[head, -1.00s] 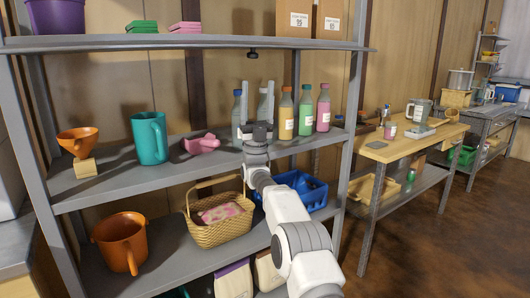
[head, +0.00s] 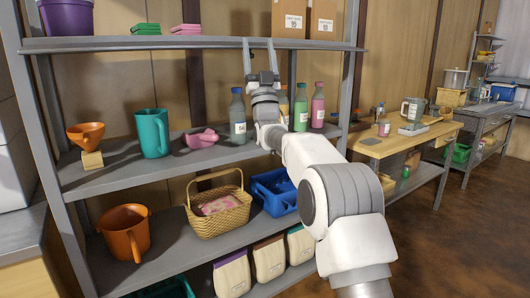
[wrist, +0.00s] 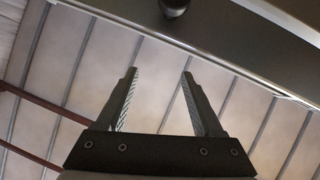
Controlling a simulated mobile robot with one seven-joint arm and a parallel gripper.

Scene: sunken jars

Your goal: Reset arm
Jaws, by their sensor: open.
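My gripper (head: 259,42) is open and empty in the head view. It points up in front of the metal shelf unit (head: 200,42), with its fingertips at the height of the top shelf's edge. In the wrist view both fingers (wrist: 158,75) stand apart with nothing between them. My arm reaches up from the lower right and hides part of the row of bottles on the middle shelf. A grey bottle (head: 237,117) shows left of my gripper, and a green bottle (head: 301,108) and a pink bottle (head: 318,106) show to its right.
The middle shelf also holds an orange funnel (head: 87,133), a teal pitcher (head: 153,133) and a pink scoop (head: 201,139). Below are an orange pitcher (head: 125,233), a wicker basket (head: 218,216) and a blue crate (head: 283,204). Cardboard boxes (head: 322,18) stand above, close to my gripper. The floor at right is clear.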

